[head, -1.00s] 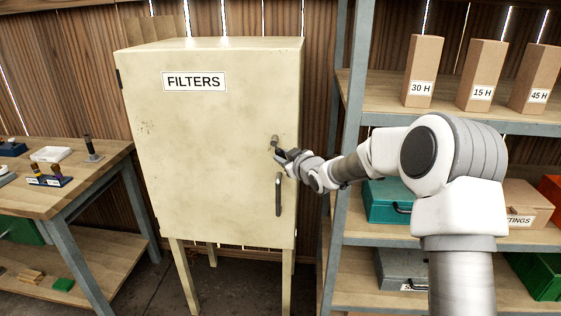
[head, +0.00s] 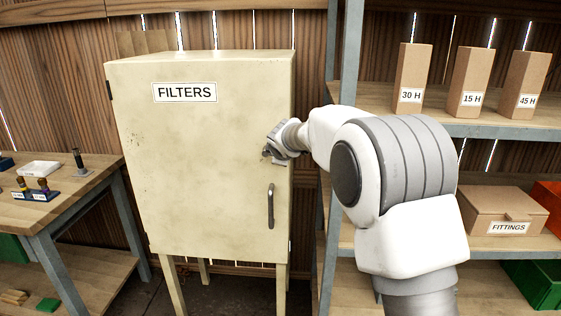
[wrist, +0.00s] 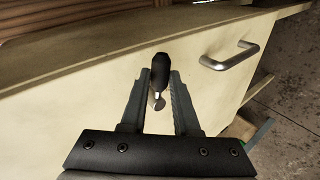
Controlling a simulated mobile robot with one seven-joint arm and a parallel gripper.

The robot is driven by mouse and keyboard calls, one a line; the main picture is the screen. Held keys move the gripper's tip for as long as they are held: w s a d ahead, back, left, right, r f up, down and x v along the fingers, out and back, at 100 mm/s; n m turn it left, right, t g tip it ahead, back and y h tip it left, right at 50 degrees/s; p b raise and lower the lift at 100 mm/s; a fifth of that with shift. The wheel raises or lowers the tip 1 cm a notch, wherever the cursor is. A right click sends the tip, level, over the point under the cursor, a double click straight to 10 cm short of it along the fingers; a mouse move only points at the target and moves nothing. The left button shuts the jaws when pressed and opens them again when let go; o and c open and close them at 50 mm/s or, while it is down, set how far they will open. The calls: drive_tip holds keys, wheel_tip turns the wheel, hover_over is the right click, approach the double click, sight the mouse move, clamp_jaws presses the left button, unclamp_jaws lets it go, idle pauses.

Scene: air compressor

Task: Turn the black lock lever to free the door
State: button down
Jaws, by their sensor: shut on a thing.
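A cream cabinet stands in the head view with its door (head: 200,150) shut against the frame and a FILTERS label near the top. My gripper (head: 269,154) is at the door's right edge, above the grey door handle (head: 270,206). In the wrist view the black lock lever (wrist: 161,62) lies between the two fingers of my gripper (wrist: 160,76), which are shut on it. A small metal part (wrist: 159,102) shows just below the lever, between the fingers. In the head view my gripper hides the lever, so its turn angle is unclear there. The door handle (wrist: 231,57) is right of my fingers in the wrist view.
A grey-framed shelf (head: 490,128) with boxes stands close on the right, beside my arm. A wooden workbench (head: 75,198) with small parts is on the left. Floor shows under the cabinet.

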drive_tip(key=shift+a+r+n+h, duration=0.1)
drive_tip(key=shift+r+n+h, duration=0.45)
drive_tip(key=shift+h, duration=0.25)
drive_tip(key=c, duration=0.7)
unclamp_jaws()
drive_tip(key=shift+o, duration=0.2)
drive_tip(key=v, duration=1.7)
drive_tip(key=shift+s, duration=0.2)
